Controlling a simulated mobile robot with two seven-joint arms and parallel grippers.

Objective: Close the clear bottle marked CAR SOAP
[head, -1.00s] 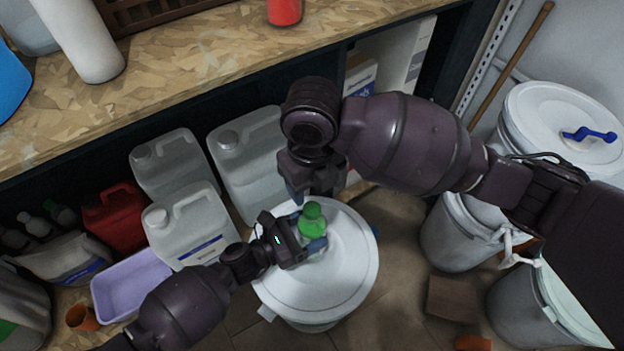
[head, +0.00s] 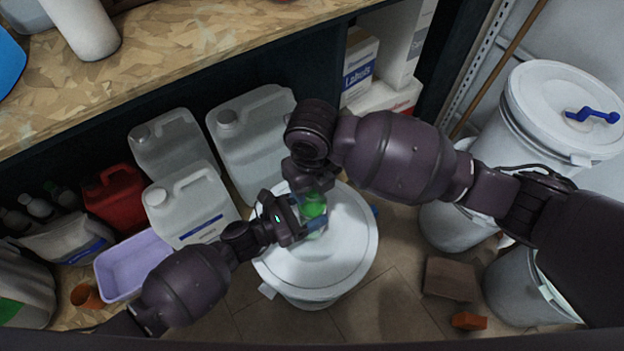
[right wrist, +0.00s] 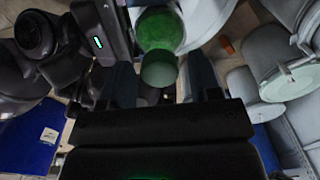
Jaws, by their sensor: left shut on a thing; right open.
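A green-looking bottle (head: 314,209) stands over the white drum lid (head: 345,245) in the head view. My left gripper (head: 307,219) is shut on it from the left. Its marking cannot be read. In the right wrist view the bottle's wide green body (right wrist: 158,28) shows with a narrower green round part (right wrist: 158,69) nearer the camera; I cannot tell how the two are joined. My right gripper (right wrist: 161,84) is open, its fingers on either side of that narrower part, apart from it. In the head view my right gripper (head: 308,186) is just above the bottle and partly hides it.
Large white jugs (head: 188,205) and a lilac tub (head: 132,264) are left of the drum. A wooden shelf (head: 200,70) runs behind. More lidded drums (head: 560,125) stand at the right. A brown block (head: 449,279) lies on the floor.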

